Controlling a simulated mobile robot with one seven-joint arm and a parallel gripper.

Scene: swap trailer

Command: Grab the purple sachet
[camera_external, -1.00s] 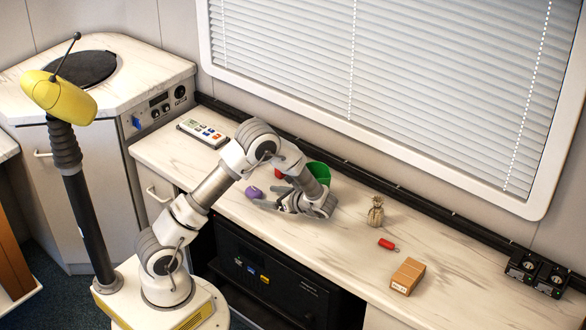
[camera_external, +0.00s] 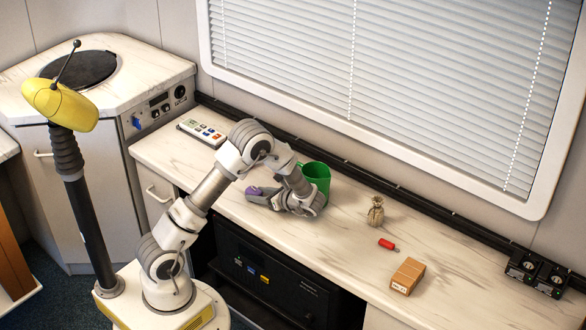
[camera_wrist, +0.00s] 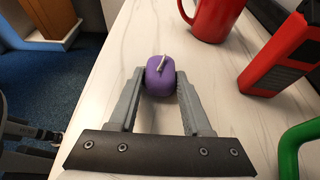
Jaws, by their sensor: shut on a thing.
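The purple sachet (camera_wrist: 160,80) is a small rounded pouch with a light tie or tag on top. In the wrist view it sits between the two grey fingertips of my gripper (camera_wrist: 160,84), which touch it on both sides. In the external view the sachet (camera_external: 254,191) shows at the tips of my gripper (camera_external: 256,194), low over the left part of the counter. My gripper is shut on it. I cannot tell whether the sachet still rests on the counter.
A red mug (camera_wrist: 212,18), a red and black device (camera_wrist: 285,58) and a green handle (camera_wrist: 296,150) stand right of my gripper. A green container (camera_external: 318,176), a tied sack (camera_external: 376,211), a red item (camera_external: 388,244) and a cardboard box (camera_external: 407,276) lie further right. The counter's edge is near on the left.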

